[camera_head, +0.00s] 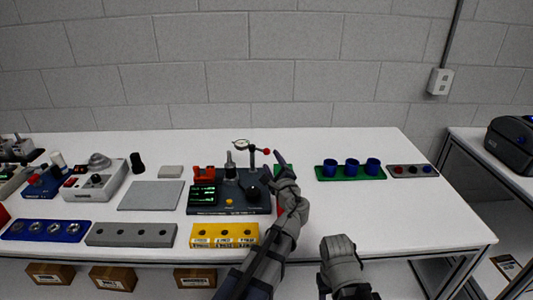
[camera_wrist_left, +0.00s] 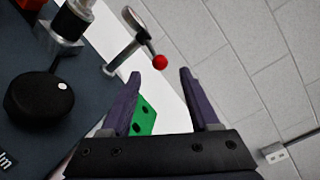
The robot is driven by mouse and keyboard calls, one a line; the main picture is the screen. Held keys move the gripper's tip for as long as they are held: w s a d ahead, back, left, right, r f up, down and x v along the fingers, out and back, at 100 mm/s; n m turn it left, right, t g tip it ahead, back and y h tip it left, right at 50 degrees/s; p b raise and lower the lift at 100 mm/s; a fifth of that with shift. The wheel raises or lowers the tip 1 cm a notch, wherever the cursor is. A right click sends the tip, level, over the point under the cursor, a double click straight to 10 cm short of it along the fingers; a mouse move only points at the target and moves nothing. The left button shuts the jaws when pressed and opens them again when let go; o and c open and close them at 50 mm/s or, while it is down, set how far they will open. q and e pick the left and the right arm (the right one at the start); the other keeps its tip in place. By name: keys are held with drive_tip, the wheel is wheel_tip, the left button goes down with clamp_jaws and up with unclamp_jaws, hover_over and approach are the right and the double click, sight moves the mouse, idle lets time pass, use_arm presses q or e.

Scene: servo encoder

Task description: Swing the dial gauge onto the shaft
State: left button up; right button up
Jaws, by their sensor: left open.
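The dial gauge (camera_head: 240,144) has a round white face and sits at the left end of a thin arm above the dark test station (camera_head: 237,207). A red ball knob (camera_head: 267,151) ends the other side of this arm. The metal shaft (camera_head: 230,168) stands upright on the station, below and slightly left of the gauge. My left gripper (camera_head: 279,160) is open just right of the knob. In the left wrist view the red knob (camera_wrist_left: 160,62) appears between and just beyond the open fingertips (camera_wrist_left: 160,76), with no clear contact. My right arm shows at bottom centre; its fingers are hidden.
A black knob (camera_wrist_left: 40,107) stands on the station near my left gripper. A green tray (camera_head: 350,174) with blue cups is to the right. A grey mat (camera_head: 151,195), a yellow block (camera_head: 224,235) and a grey block (camera_head: 131,235) lie left and in front. The right front table is clear.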

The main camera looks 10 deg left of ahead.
sight(267, 154)
use_arm(q)
drive_tip(key=x, duration=0.7)
drive_tip(key=shift+w, duration=0.15)
drive_tip(key=shift+c, duration=0.3)
clamp_jaws()
idle(1.0)
